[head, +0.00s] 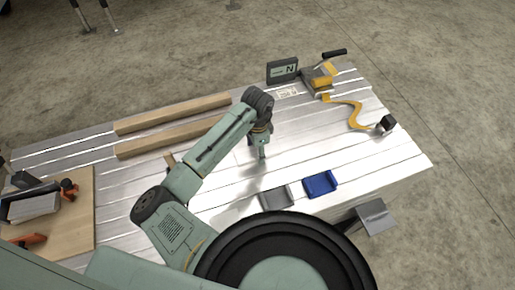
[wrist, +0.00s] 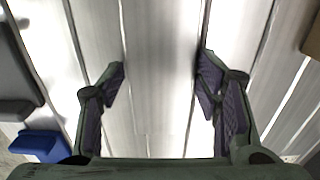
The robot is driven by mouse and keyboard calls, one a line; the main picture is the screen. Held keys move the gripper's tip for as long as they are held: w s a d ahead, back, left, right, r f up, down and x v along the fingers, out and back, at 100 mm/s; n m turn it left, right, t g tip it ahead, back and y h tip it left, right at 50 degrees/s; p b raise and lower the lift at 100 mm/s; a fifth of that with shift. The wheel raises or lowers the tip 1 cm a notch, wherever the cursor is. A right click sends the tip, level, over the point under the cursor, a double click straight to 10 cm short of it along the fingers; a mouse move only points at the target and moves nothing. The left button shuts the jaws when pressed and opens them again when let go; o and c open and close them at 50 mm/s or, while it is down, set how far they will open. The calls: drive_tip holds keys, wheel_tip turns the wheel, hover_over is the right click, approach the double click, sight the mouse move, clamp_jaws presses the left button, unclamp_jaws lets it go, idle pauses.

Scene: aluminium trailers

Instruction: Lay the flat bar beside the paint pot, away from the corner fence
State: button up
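My gripper (head: 262,151) points down over the middle of the slatted aluminium table (head: 375,165). In the wrist view my gripper (wrist: 160,88) is open, its two dark fingers wide apart, with only bare metal slats between them. I cannot make out the flat bar, the paint pot or the corner fence for certain in either view. My arm covers part of the table in the head view and may hide things there.
A grey tray (head: 277,198) and a blue tray (head: 320,184) lie near the front edge. Two wooden beams (head: 172,113) lie at the back left. A wooden board (head: 75,222) holds tools. A yellow-grey device (head: 318,79), sign (head: 282,70) and yellow strap (head: 352,107) sit at the back right.

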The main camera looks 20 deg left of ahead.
drive_tip(key=shift+o, duration=1)
wheel_tip(320, 180, up, 12)
drive_tip(key=b, duration=0.1)
drive_tip(key=shift+r+b, duration=0.2)
drive_tip(key=shift+b, duration=0.15)
